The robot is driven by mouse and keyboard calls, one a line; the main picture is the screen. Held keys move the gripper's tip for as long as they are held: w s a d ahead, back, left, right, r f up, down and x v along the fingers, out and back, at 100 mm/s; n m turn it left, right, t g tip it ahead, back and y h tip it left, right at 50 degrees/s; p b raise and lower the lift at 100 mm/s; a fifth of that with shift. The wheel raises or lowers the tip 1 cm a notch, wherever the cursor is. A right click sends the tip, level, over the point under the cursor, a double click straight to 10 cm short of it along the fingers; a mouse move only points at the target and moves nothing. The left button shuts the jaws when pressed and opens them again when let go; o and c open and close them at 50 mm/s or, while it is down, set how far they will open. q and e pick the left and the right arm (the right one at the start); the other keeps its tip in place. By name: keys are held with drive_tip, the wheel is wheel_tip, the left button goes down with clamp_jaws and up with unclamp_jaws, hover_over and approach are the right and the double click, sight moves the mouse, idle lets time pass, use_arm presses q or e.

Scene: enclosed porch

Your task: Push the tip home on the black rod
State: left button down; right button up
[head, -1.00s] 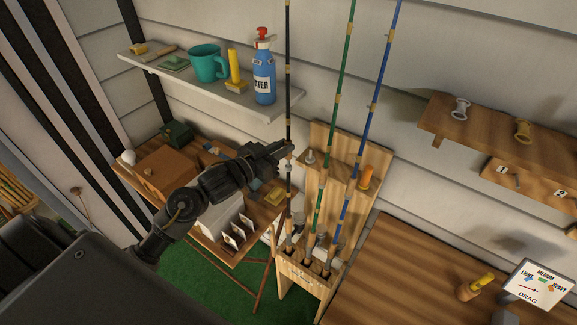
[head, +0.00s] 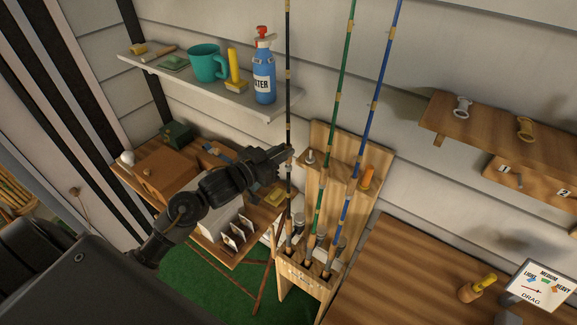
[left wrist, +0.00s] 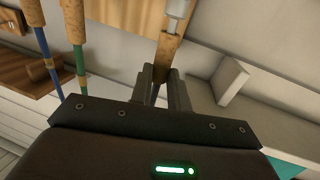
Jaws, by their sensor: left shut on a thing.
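The black rod (head: 288,60) stands upright along the white wall, left of a green rod (head: 334,115) and a blue rod (head: 374,115). My left gripper (head: 288,154) is shut on the black rod's upper piece, the tip, low on it. In the left wrist view the gripper's fingers (left wrist: 164,88) close at a tan wrapped part of the tip (left wrist: 166,52), with a grey metal joint (left wrist: 176,12) at the picture's top edge. The fingers hide part of the rod, and I cannot tell how far the joint is seated. My right gripper is not in view.
The rods stand in a wooden rack (head: 301,275). A shelf (head: 215,93) with a teal mug (head: 207,63) and blue bottle (head: 264,77) is above my left arm. A low table (head: 270,212) is behind it. A wooden bench (head: 400,280) is at right.

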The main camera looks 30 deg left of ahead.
use_arm(q)
drive_tip(key=shift+f+b, duration=0.5)
drive_tip(key=shift+f, duration=0.4)
drive_tip(key=c, duration=0.6)
unclamp_jaws()
drive_tip(key=shift+s+r, duration=0.15)
drive_tip(key=shift+s+a+r+p, duration=0.35)
drive_tip(key=shift+s+p, duration=0.2)
drive_tip(key=shift+s, duration=0.2)
drive_tip(key=shift+s+a+r+p, duration=0.2)
drive_tip(key=shift+s+r+p, duration=0.15)
drive_tip(key=shift+s+p, duration=0.35)
drive_tip(key=shift+s+a+r+p, duration=0.35)
drive_tip(key=shift+s+p, duration=0.1)
drive_tip(key=shift+s, duration=0.35)
drive_tip(key=shift+f, duration=0.1)
